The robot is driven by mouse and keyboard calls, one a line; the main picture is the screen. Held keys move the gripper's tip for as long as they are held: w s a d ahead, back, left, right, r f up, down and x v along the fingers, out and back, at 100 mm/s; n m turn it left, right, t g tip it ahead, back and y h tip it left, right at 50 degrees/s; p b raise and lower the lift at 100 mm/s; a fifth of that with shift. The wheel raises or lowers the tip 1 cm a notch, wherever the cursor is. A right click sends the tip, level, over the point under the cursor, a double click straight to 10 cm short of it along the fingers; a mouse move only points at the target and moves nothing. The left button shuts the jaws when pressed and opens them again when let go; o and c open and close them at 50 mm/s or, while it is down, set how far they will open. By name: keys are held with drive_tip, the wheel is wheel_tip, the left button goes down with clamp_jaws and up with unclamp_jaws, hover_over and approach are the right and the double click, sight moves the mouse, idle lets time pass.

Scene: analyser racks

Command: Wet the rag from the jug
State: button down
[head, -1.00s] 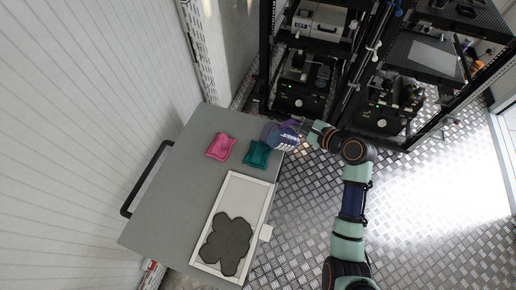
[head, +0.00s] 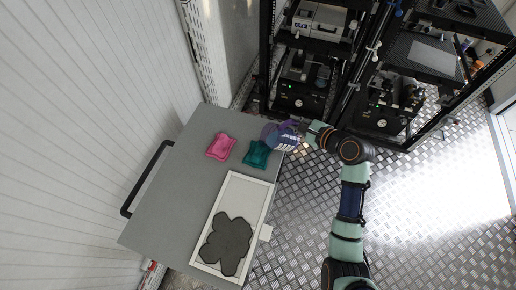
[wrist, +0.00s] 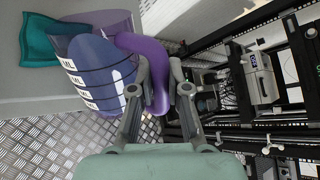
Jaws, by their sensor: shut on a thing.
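The jug (head: 281,137) is see-through blue-violet with white graduation marks and a purple handle. It is tilted at the table's right edge, its mouth end over or beside the teal rag (head: 255,155). In the wrist view the jug (wrist: 97,78) fills the upper left, and the teal rag (wrist: 38,42) lies partly behind it. My gripper (wrist: 160,82) is shut on the jug's purple handle; it also shows in the head view (head: 302,129). A pink rag (head: 221,147) lies flat to the left of the teal one. I cannot tell whether liquid is pouring.
A white tray (head: 262,190) on the grey table (head: 165,205) holds a dark grey lobed flat piece (head: 228,243). Black equipment racks (head: 340,95) stand behind and to the right of the jug. The table's left part is clear.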

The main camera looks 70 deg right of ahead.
drive_tip(key=shift+w+a+r+n+g+h, duration=0.15)
drive_tip(key=shift+w+a+r+n+g, duration=0.15)
drive_tip(key=shift+r, duration=0.1)
drive_tip(key=shift+w+a+r+n+g+h, duration=0.15)
drive_tip(key=shift+w+r+n+g, duration=0.15)
drive_tip(key=shift+r, duration=0.1)
idle(2.5)
drive_tip(key=shift+s+d+f+m+t+y, duration=0.2)
drive_tip(key=shift+s+d+f+m+t, duration=0.25)
drive_tip(key=shift+s+f+m+t, duration=0.15)
drive_tip(key=shift+s+d+f+m+t+y, duration=0.2)
drive_tip(key=shift+s+d+f+m+t, duration=0.3)
drive_tip(key=shift+s+m, duration=0.15)
drive_tip(key=shift+s+r, duration=0.1)
drive_tip(key=shift+s, duration=0.05)
drive_tip(key=shift+t, duration=0.3)
drive_tip(key=s+d+f+m+t, duration=0.4)
drive_tip(key=s+f+m, duration=0.1)
drive_tip(key=f, duration=0.1)
drive_tip(key=shift+f+m, duration=0.3)
drive_tip(key=shift+m, duration=0.05)
